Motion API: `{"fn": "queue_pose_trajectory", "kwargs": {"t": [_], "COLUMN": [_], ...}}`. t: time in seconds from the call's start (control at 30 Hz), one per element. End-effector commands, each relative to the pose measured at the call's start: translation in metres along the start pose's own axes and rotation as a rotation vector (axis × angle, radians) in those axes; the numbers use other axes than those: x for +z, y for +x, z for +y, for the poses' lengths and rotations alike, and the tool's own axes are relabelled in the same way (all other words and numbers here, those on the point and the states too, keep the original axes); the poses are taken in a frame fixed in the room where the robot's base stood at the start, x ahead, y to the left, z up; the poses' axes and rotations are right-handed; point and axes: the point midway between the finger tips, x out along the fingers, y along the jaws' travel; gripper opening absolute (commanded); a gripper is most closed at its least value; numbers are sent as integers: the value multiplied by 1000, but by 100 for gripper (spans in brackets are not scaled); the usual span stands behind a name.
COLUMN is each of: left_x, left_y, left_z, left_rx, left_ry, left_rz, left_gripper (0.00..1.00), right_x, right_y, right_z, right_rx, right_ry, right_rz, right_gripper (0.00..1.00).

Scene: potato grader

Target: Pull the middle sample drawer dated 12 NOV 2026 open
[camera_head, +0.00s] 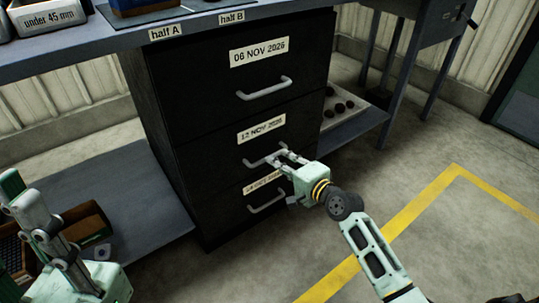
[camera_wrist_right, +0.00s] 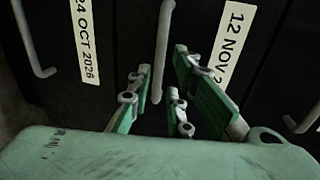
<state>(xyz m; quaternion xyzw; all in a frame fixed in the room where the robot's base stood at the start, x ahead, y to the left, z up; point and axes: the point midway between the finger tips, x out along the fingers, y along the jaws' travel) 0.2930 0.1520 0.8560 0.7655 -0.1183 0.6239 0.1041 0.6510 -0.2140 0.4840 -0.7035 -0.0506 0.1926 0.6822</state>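The black cabinet has three drawers with fronts that look flush. The middle drawer (camera_head: 215,155) carries a white label (camera_head: 262,128) reading 12 NOV 2026, partly visible in the wrist view (camera_wrist_right: 232,40). Its grey bar handle (camera_head: 254,162) runs between the spread fingers of my right gripper (camera_head: 278,158). In the right wrist view the handle (camera_wrist_right: 162,50) shows between the green finger pads (camera_wrist_right: 163,85), with gaps on both sides. My left gripper (camera_head: 28,215) is at the lower left, away from the cabinet; its finger opening is unclear.
The top drawer (camera_head: 200,75), labelled 06 NOV 2026, and the bottom drawer (camera_head: 225,220), labelled 24 OCT 2026, have similar handles. A lower shelf (camera_head: 130,190) extends left of the cabinet. A tray of dark potatoes (camera_head: 350,118) stands right. Floor in front is clear, with a yellow line (camera_head: 405,215).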

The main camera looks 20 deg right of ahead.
Motion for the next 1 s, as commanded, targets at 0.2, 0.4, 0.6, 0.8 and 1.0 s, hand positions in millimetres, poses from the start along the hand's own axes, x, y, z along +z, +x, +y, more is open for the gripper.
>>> {"fn": "queue_pose_trajectory", "kwargs": {"t": [0.2,0.4,0.6,0.8,1.0], "left_x": [4,6,6,6,6], "left_y": [-17,-16,-14,-14,-14], "left_z": [0,0,0,0,0], "left_rx": [1,7,9,9,9], "left_ry": [1,2,3,2,2], "left_rz": [1,13,14,14,14], "left_gripper": [27,27,27,27,27], "right_x": [0,0,0,0,0], "right_y": [37,54,55,55,55], "right_z": [3,1,1,1,1], "right_rx": [0,1,2,2,2], "right_ry": [-2,-3,-3,-3,-4], "right_rz": [0,-1,-1,-1,-1], "right_gripper": [18,18,18,9,0]}}
